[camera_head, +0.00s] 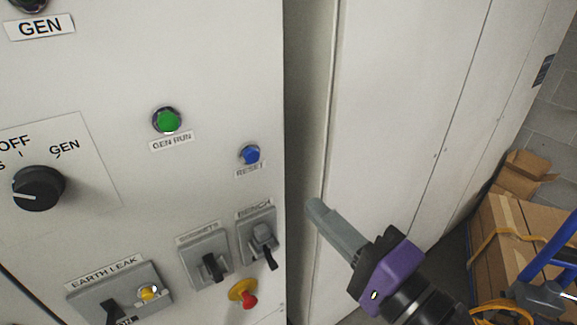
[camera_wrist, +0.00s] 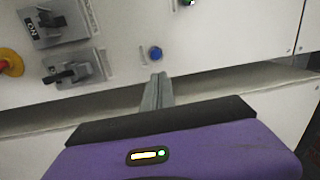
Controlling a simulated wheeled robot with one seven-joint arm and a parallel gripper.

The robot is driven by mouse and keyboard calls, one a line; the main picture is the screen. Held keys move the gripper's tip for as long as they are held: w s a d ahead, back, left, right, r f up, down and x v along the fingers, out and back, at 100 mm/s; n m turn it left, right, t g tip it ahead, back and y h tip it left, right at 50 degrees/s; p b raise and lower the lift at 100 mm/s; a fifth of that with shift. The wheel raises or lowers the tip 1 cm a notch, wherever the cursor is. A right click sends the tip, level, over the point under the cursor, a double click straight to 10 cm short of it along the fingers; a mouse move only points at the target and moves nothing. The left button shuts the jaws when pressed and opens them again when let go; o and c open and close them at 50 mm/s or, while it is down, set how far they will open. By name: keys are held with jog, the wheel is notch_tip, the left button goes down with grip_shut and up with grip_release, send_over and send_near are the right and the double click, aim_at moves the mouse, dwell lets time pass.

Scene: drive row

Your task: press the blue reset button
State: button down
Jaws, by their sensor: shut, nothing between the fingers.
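The blue reset button (camera_head: 250,154) is a small round button in a metal ring on the light panel, above a RESET label (camera_head: 250,169). The button also shows in the wrist view (camera_wrist: 155,53), just beyond my fingertips. My gripper (camera_head: 314,205) is shut and empty, with its grey fingers pressed together. In the head view the fingertips are to the right of and below the button. In the wrist view the fingertips (camera_wrist: 158,76) point toward the button, with a visible gap in the picture. The true distance to the panel is hard to tell.
A green GEN RUN button (camera_head: 167,120) is up and left of the reset button. Below are the BENCH switch (camera_head: 259,238), another switch (camera_head: 208,259), and a red knob on yellow (camera_head: 243,293). A black rotary knob (camera_head: 38,188) is at left. Cardboard boxes (camera_head: 510,240) stand right.

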jog(key=shift+s+a+f+m, duration=0.1)
jog(key=shift+f+m, duration=0.2)
jog(key=shift+f, duration=0.1)
jog(key=b, duration=0.3)
jog(key=w+a+b, duration=0.1)
jog(key=b, duration=0.3)
jog(key=shift+w+a+f+g, duration=0.15)
jog(key=shift+w+a+g, duration=0.05)
jog(key=shift+w+g, duration=0.1)
jog(key=b, duration=0.4)
jog(key=shift+w+a, duration=0.1)
jog(key=shift+w, duration=0.05)
jog(key=p, duration=0.2)
send_near(254, 158)
jog(key=x, duration=0.5)
jog(key=shift+w+a, duration=0.1)
jog(key=shift+a, duration=0.05)
jog(key=shift+x, duration=0.8)
